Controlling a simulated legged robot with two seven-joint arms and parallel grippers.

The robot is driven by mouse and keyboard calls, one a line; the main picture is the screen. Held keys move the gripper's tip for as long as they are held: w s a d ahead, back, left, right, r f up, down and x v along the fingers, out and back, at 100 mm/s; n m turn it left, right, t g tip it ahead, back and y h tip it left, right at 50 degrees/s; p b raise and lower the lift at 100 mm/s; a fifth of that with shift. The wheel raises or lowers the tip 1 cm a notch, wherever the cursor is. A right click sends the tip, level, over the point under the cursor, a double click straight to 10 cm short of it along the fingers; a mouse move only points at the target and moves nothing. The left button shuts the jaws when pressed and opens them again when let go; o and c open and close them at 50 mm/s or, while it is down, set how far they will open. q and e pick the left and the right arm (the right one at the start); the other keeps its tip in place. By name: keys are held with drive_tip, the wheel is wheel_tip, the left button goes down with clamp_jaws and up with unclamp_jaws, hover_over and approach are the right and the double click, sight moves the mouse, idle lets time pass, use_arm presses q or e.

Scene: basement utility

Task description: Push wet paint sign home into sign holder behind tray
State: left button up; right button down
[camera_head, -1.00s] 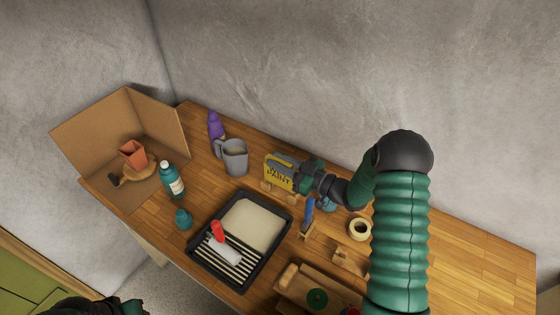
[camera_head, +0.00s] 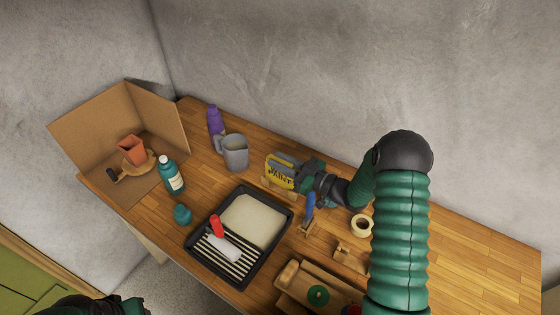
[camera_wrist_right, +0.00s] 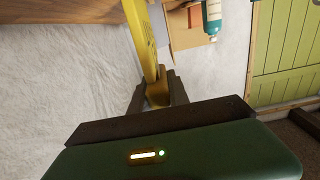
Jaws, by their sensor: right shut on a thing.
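The yellow wet paint sign (camera_head: 279,178) stands near the back of the bench, behind the black paint tray (camera_head: 208,268). My right gripper (camera_head: 294,168) is shut on it from the right, and its fingers cover part of the lettering. In the right wrist view the sign (camera_wrist_right: 141,40) shows edge-on between the two fingers (camera_wrist_right: 158,98). The wooden sign holder (camera_head: 268,186) is at the sign's lower edge; it is mostly hidden, and I cannot tell how deep the sign sits. My left gripper (camera_head: 100,306) is only partly in view at the bottom left, and its jaws cannot be made out.
A grey jug (camera_head: 235,153) and a purple bottle (camera_head: 215,121) stand left of the sign. A teal bottle (camera_head: 171,176) and a cardboard screen (camera_head: 80,128) are further left. A blue-handled tool (camera_head: 309,207) and a tape roll (camera_head: 362,226) are near my right arm.

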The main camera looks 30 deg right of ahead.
drive_tip(key=shift+f+b, duration=0.75)
drive_tip(key=shift+f, duration=0.35)
drive_tip(key=c, duration=1.2)
unclamp_jaws()
drive_tip(key=shift+o, duration=0.2)
drive_tip(key=b+v, duration=0.1)
drive_tip(key=v, duration=0.6)
drive_tip(key=shift+d, duration=0.2)
drive_tip(key=shift+s+f, duration=0.1)
